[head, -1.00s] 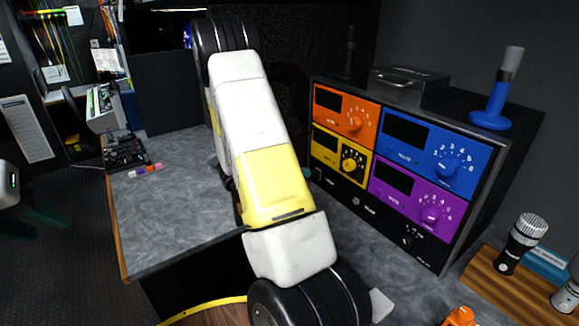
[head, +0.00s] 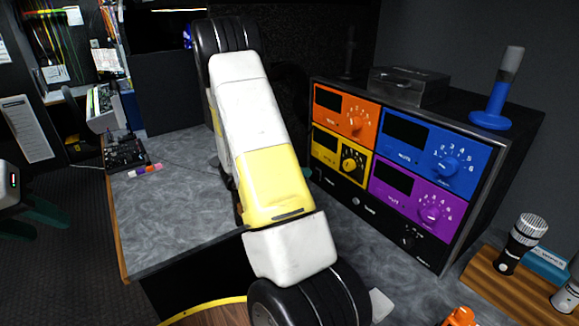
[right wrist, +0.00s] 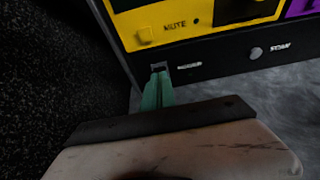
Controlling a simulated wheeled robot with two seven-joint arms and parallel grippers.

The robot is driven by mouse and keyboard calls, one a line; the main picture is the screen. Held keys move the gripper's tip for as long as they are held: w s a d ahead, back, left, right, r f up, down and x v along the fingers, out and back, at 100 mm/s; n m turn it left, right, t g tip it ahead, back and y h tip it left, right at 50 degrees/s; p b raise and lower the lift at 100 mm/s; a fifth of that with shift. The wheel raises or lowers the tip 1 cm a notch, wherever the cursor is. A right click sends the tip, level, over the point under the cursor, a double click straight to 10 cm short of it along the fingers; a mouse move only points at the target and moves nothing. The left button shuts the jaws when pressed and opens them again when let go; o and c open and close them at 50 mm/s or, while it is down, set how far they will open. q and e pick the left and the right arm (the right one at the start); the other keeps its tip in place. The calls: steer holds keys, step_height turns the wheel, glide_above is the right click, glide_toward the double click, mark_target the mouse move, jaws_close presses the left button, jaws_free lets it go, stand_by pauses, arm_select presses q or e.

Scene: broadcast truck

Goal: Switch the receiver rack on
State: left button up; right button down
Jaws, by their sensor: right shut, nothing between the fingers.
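The receiver rack (head: 395,165) stands on the grey desk at the right, with orange, yellow, blue and purple modules. Along its bottom black strip is a small power switch (right wrist: 158,66) in the right wrist view, beside its label. My right gripper (right wrist: 158,80) has green fingers shut with nothing between them, their tips right at the switch. I cannot tell whether they touch it or which way it is set. In the head view my right arm covers most of that gripper. My left gripper (head: 42,217) is at the far left edge, fingers apart, away from the rack.
A metal case (head: 408,87) and a blue-based stand (head: 490,119) sit on the rack. Microphones (head: 521,243) stand in a wooden holder at the right. Markers (head: 145,171) and a mixer (head: 125,152) are at the desk's left.

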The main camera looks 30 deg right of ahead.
steer(key=shift+x, duration=1.25)
stand_by(0.5)
steer(key=v, duration=0.7)
stand_by(0.5)
steer(key=s+a+r+m+t+y, duration=0.2)
steer(key=s+a+r+m+y, duration=0.6)
steer(key=a, duration=0.4)
steer(key=s+a+r+m+t+y, duration=0.3)
steer(key=s+a+r+m+y, duration=0.5)
steer(key=s+a+r+m, duration=0.2)
steer(key=s+a+r, duration=0.1)
steer(key=a+r, duration=0.1)
steer(key=a, duration=0.1)
steer(key=shift+s+a+r, duration=0.25)
steer(key=shift+s, duration=0.05)
